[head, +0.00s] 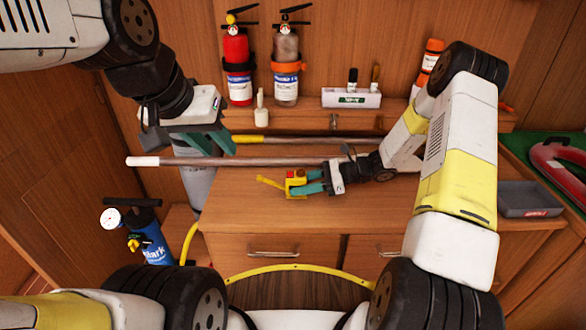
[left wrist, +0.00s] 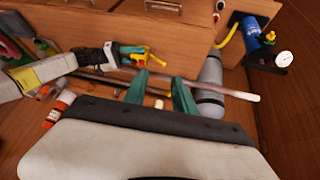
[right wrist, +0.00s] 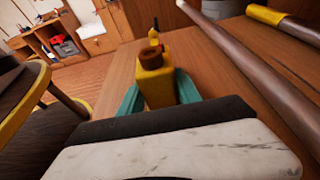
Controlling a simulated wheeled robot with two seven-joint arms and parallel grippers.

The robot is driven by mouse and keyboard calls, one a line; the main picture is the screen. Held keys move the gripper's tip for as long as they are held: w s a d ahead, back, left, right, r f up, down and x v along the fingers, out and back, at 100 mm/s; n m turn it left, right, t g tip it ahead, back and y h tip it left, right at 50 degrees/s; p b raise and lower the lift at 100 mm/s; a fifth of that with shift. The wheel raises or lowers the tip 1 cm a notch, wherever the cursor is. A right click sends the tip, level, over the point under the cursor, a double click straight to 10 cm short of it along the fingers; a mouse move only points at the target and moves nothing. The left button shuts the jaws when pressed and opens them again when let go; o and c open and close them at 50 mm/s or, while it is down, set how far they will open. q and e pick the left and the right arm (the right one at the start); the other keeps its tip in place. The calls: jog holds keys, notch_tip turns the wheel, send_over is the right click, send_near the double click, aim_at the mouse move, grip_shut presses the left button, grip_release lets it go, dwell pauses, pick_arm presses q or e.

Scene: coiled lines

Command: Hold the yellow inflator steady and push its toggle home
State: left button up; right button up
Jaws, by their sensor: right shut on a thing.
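The yellow inflator (head: 296,185) is a small yellow body with red parts, held above the wooden counter. My right gripper (head: 308,183) is shut on it, teal fingers on both sides of the body in the right wrist view (right wrist: 157,90). A thin yellow piece (head: 269,182), perhaps the toggle, sticks out to the left. In the right wrist view, a brown-orange knob (right wrist: 151,55) tops the body. My left gripper (head: 205,145) is open and empty, up and left of the inflator. In the left wrist view, the inflator (left wrist: 130,54) lies beyond its spread fingers (left wrist: 160,92).
Two long poles (head: 230,162) (head: 290,140) run across the counter's back. A blue cylinder (head: 155,245) with gauge and yellow hose stands at left. Two extinguishers (head: 237,65) (head: 286,65) hang behind. A grey tray (head: 528,200) lies right. The counter front (head: 260,215) is clear.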

pick_arm(q)
jog(key=w+d+f+m+g+y, duration=0.1)
jog(key=w+f+m+g, duration=0.25)
jog(key=w+m, duration=0.65)
jog(key=m+g+y, duration=0.1)
jog(key=m+g, duration=0.1)
jog(key=m, duration=0.4)
send_over(260, 177)
notch_tip(260, 177, down, 12)
jog(key=shift+w+a+f, duration=0.15)
jog(key=shift+w+f+m+g, duration=0.2)
jog(key=shift+f+m+g, duration=0.1)
jog(key=shift+f, duration=4.6)
jog(key=c, duration=0.7)
jog(key=shift+r, duration=0.1)
